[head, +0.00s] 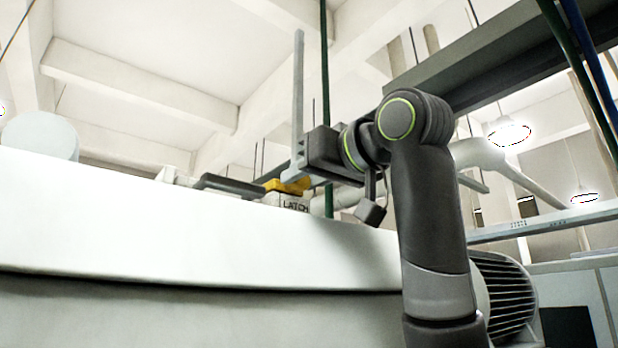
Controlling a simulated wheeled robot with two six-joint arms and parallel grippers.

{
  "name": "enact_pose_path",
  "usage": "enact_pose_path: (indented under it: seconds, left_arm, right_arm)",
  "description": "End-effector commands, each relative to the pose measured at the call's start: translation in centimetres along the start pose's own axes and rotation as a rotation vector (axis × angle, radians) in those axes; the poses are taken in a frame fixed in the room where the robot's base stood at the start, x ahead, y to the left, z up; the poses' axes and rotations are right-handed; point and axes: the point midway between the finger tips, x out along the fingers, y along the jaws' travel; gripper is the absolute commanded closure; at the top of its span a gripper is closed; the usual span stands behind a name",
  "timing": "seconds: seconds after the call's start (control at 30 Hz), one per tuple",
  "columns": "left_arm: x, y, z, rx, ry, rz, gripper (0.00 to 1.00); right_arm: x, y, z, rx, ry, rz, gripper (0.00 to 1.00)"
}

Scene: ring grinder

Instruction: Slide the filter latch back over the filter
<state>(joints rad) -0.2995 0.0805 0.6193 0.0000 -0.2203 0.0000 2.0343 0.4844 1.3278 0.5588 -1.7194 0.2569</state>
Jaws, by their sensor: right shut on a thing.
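The latch shows as a small yellow piece (285,187) on top of the white machine. A pale block (294,203) marked "LATCH" sits just below it. My right gripper (297,176) comes in from the right and is shut on the yellow latch piece. Its fingertips are small in the view and partly merge with the latch. A dark flat bar (230,187) lies left of the latch; I cannot tell if it belongs to the filter. The filter itself is not clearly visible. My left gripper is out of view.
The white machine housing (150,235) fills the lower left, its top edge hiding what lies behind. A grey upright bar (298,90) rises by the gripper, with a thin green pole (325,65) beside it. A ribbed motor (505,295) stands at the lower right.

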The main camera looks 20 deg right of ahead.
Motion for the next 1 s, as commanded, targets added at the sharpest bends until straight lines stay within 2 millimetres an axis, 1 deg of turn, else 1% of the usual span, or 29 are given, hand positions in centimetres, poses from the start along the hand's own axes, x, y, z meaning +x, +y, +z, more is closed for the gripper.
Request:
enact_pose_path:
  seconds: [0.03,0.2,0.3,0.5,0.53,0.67,0.7,1.0]
  left_arm:
    - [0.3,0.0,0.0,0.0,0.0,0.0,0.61]
    - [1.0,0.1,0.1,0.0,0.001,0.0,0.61]
    - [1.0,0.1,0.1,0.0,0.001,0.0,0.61]
    - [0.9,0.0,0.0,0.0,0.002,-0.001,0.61]
    - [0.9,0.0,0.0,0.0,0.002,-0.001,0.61]
    - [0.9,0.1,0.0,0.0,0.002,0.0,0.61]
    - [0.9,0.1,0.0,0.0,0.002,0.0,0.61]
    - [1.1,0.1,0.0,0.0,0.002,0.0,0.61]
  right_arm:
    - [0.0,-1.0,0.1,-0.001,0.0,-0.006,1.0]
    - [0.0,-4.0,0.2,-0.001,0.001,-0.006,1.0]
    - [0.0,-4.5,0.1,0.0,0.0,-0.003,1.0]
    - [0.0,-4.5,0.1,0.0,-0.001,-0.006,1.0]
    - [0.0,-4.5,0.1,0.0,-0.001,-0.006,0.71]
    - [0.0,-4.5,0.1,0.0,-0.001,-0.005,0.53]
    - [0.0,-4.5,0.1,0.0,-0.001,-0.004,0.5]
    - [-0.2,-4.3,0.1,0.0,0.001,-0.002,0.5]
